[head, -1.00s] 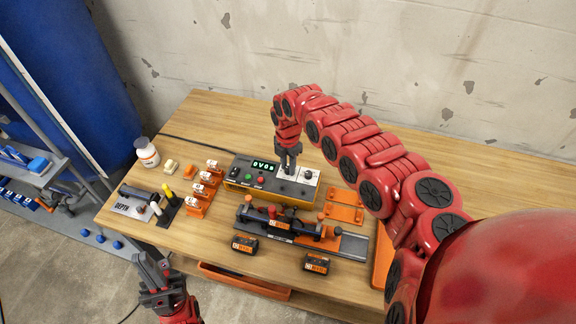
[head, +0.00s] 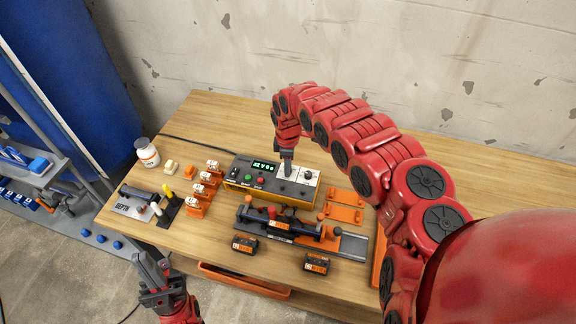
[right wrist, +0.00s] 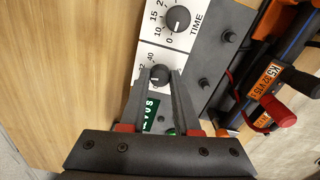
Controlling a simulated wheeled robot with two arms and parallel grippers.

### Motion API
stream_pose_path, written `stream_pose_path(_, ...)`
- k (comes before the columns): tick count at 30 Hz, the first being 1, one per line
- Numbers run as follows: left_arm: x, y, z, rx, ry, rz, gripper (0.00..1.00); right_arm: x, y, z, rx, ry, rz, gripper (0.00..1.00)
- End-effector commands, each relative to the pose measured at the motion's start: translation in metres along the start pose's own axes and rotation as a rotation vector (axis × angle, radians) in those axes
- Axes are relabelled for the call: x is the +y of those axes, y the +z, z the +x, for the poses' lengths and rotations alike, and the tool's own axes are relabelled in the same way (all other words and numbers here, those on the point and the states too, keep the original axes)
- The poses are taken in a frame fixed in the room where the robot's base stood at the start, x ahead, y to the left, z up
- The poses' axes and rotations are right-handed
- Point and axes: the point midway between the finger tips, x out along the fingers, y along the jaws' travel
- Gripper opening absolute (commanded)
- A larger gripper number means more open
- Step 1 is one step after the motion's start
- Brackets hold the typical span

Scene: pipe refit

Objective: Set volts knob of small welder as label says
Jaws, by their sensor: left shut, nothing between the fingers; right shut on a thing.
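The small welder (head: 262,198) is a yellow-and-black box on the bench with a lit green display (head: 264,166), coloured buttons and a white dial panel. The display shows digits before a V that I cannot read surely, then 0s. My right gripper (head: 286,171) points down at the panel. In the right wrist view it (right wrist: 160,82) is shut on the black volts knob (right wrist: 160,73), beside a scale. The time knob (right wrist: 178,19) is free, with its pointer near 0. An orange label (right wrist: 268,78) shows on the clamped pipe unit, partly legible. My left gripper (head: 152,270) is shut and empty at the bench's front.
A clamp fixture (head: 290,230) stands in front of the welder, with dark orange-labelled blocks (head: 316,263) before it. Orange holders (head: 205,190) and a depth gauge (head: 138,203) lie left. A white bottle (head: 147,153) stands behind them. The bench behind the welder is clear.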

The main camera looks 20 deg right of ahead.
Motion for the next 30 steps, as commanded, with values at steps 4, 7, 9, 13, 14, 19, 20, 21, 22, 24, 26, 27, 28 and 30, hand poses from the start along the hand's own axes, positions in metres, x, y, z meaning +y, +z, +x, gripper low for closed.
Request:
stream_pose_path(4,0.0001,0.0001,-0.0007,0.0,0.0,0.0,0.0,-0.0009,0.0008,0.0006,-0.003,-0.003,0.08,0.0)
stream_pose_path(7,0.0,0.0001,-0.0009,0.0,0.0,0.0,0.0,-0.0005,0.0004,0.0001,-0.002,-0.002,0.12,0.0)
stream_pose_path(9,0.0,0.0001,-0.0009,0.0,0.0,0.0,0.0,-0.0003,0.0003,0.0,-0.001,-0.001,0.142,0.0)
stream_pose_path(13,0.0001,0.0001,-0.001,0.0,0.0,0.0,0.0,0.0,0.0002,-0.0001,0.0,-0.001,0.167,0.0)
stream_pose_path(14,0.0001,0.0002,-0.0011,0.0,0.0,0.0,0.0,0.0001,0.0001,-0.0001,0.0,0.0,0.171,0.0)
stream_pose_path(19,0.0001,0.0002,-0.001,0.0,0.0,0.0,0.0,0.0002,0.0,-0.0002,0.0,0.0,0.179,0.0)
stream_pose_path(20,0.0,0.0002,-0.001,0.0,0.0,0.0,0.0,0.0002,0.0,-0.0001,0.0,0.0,0.18,0.0)
stream_pose_path(21,0.0,0.0002,-0.001,0.0,0.0,0.0,0.0,0.0001,0.0,-0.0001,0.0,0.0,0.18,0.0)
stream_pose_path(22,0.0,0.0001,-0.001,0.0,0.0,0.0,0.0,0.0002,0.0,-0.0001,0.0,0.0,0.179,0.0)
stream_pose_path(24,0.0,0.0001,-0.001,0.0,0.0,0.0,0.0,0.0002,0.0,-0.0001,0.001,0.0,0.179,0.0)
stream_pose_path(26,0.0001,0.0001,-0.001,0.0,0.0,0.0,0.0,0.0002,0.0,-0.0001,0.001,0.0,0.179,0.0)
stream_pose_path(27,0.0001,0.0001,-0.001,0.0,0.0,0.0,0.0,0.0002,0.0,-0.0001,0.001,0.0,0.179,0.0)
stream_pose_path(28,0.0001,0.0001,-0.001,0.0,0.0,0.0,0.0,0.0002,0.0,-0.0001,0.001,0.0,0.179,0.34)
stream_pose_path(30,0.0001,0.0002,-0.001,0.0,0.0,0.0,0.0,0.0001,0.0,-0.0001,0.0,0.0,0.179,0.47)
